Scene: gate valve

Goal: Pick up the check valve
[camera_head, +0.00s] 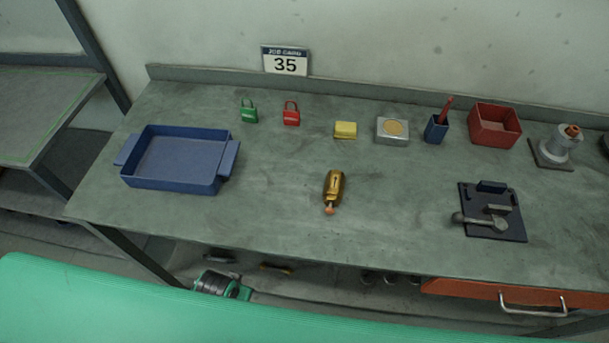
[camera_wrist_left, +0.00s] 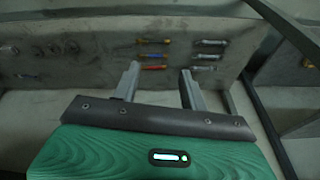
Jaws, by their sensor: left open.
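A brass-coloured valve body with a copper-coloured end, which looks like the check valve (camera_head: 334,187), lies alone on the grey-green workbench (camera_head: 270,205) near the middle in the head view. Its copper end points toward the front edge. My left gripper (camera_wrist_left: 158,77) shows in the left wrist view with its two grey fingers apart and nothing between them. It faces a wall with hanging tools, and the valve is not in that view. Neither gripper shows in the head view.
A blue tray (camera_head: 178,163) stands at the left. Green (camera_head: 249,115) and red (camera_head: 291,117) padlocks, a yellow block (camera_head: 345,130), a blue cup (camera_head: 436,129) and a red bin (camera_head: 495,126) line the back. A dark fixture (camera_head: 491,222) sits at the right. The bench around the valve is clear.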

